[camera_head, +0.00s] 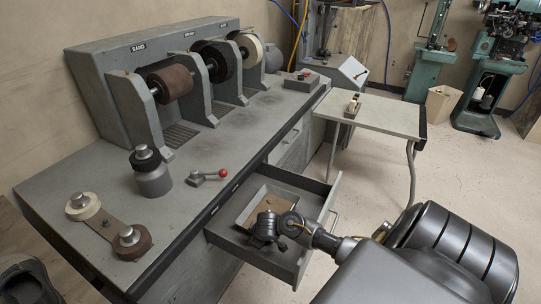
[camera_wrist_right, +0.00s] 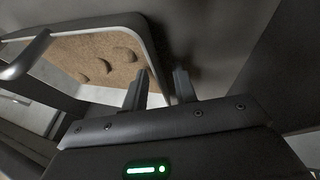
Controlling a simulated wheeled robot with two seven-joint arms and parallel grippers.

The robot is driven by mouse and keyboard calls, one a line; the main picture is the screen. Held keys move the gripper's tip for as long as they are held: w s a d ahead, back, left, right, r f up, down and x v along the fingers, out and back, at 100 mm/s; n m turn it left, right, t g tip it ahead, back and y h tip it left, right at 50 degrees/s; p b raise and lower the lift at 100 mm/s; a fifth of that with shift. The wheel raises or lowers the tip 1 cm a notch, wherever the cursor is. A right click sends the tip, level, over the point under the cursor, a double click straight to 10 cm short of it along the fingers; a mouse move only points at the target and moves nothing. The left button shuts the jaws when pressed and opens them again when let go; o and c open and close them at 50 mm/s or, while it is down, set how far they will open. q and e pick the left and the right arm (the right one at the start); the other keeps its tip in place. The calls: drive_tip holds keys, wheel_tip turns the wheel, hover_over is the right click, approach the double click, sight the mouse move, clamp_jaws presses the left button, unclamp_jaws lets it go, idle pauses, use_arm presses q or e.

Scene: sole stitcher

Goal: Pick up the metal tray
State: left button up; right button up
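The metal tray (camera_head: 243,213) sits inside the open drawer, with brown material in it. In the right wrist view its rounded grey rim (camera_wrist_right: 153,45) curves around a brown, grainy filling with several lumps. My right gripper (camera_head: 264,230) reaches down into the drawer at the tray's near side and hides part of it. In the right wrist view my right gripper (camera_wrist_right: 160,88) has its two fingers apart, one on each side of the tray's rim; I cannot tell whether either touches it. My left gripper is out of view.
A side table (camera_head: 385,115) is behind the drawer.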

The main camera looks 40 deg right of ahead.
clamp_jaws()
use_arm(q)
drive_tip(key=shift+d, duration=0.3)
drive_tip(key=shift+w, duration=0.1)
use_arm(e)
drive_tip(key=shift+r, duration=0.15)
